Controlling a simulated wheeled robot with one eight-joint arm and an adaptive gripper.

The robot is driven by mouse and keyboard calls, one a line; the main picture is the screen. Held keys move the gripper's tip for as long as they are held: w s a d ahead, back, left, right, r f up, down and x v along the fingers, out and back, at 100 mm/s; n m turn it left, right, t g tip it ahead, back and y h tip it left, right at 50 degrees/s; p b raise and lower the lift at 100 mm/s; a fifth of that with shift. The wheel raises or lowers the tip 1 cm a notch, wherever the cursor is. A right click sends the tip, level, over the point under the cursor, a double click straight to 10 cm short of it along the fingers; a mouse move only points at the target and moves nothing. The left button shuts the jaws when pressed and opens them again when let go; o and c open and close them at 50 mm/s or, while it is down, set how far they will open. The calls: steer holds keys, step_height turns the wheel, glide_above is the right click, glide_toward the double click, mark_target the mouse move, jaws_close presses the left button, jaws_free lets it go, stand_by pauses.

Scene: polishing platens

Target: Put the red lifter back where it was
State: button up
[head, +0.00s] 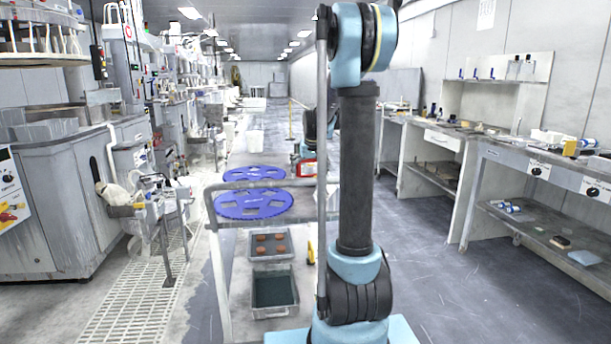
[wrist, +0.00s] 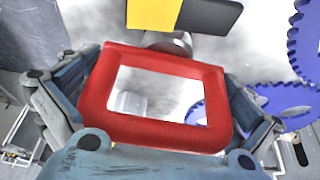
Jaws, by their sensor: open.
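The red lifter (head: 307,169) shows in the head view just left of my arm, above the far part of the cart. In the wrist view its red rectangular handle (wrist: 154,145) fills the middle. My gripper (wrist: 160,88) is open, with one finger on each side of the handle. The fingers are very close to its sides; I cannot tell whether they touch. A round metal part (wrist: 168,42) shows beyond the handle. The lifter's underside is hidden, so I cannot tell what it rests on. In the head view my arm hides part of the gripper.
Blue toothed discs (head: 252,204) and (head: 254,174) lie on the cart left of my arm. A yellow and black block (wrist: 182,14) is beyond the handle. A tray of brown pieces (head: 270,255) and a dark bin (head: 275,312) sit lower. Benches (head: 540,205) line the right.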

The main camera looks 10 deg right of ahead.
steer(key=shift+r, duration=0.1)
steer(key=v, duration=1.2)
